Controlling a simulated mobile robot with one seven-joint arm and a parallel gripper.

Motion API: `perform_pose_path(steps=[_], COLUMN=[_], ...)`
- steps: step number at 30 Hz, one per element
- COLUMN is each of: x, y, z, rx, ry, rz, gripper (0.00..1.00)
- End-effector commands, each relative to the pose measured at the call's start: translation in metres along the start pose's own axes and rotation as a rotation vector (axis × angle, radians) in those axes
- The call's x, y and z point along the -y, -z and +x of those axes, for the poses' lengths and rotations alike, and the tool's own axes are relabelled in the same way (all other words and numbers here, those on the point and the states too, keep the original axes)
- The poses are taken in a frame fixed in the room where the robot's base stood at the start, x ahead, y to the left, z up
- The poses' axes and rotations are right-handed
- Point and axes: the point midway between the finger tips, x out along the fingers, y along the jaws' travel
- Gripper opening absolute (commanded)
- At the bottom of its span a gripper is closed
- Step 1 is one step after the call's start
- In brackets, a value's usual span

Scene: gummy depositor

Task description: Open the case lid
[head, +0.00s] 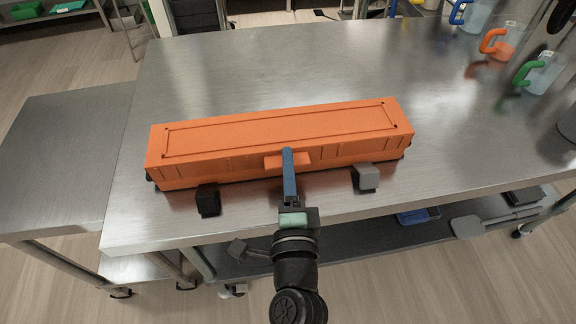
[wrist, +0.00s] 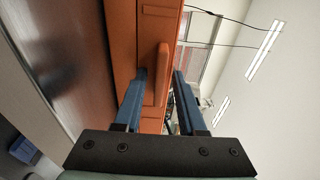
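The long orange case (head: 280,142) lies on the steel table, and its lid looks shut. An orange tab (head: 287,161) sticks out from the middle of its near side; it also shows in the wrist view (wrist: 162,75). My gripper (head: 287,152) reaches the tab from the near side. In the wrist view my gripper (wrist: 159,73) is open, with one blue finger on each side of the tab. A gap shows on the right; contact on the left cannot be told. The head view hides part of the tab behind the fingers.
Pitchers with coloured handles (head: 505,40) stand at the far right. The steel table (head: 240,65) is clear behind the case.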

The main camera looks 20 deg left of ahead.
Motion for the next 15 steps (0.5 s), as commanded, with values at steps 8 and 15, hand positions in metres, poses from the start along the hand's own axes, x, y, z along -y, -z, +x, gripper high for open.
perform_pose_path(steps=[8,15], x=[0.0001,0.0000], y=[0.0001,0.0002], z=[-0.0003,-0.0004], rx=[0.000,0.000], ry=[0.000,0.000], rz=[0.000,0.000], gripper=[0.00,0.00])
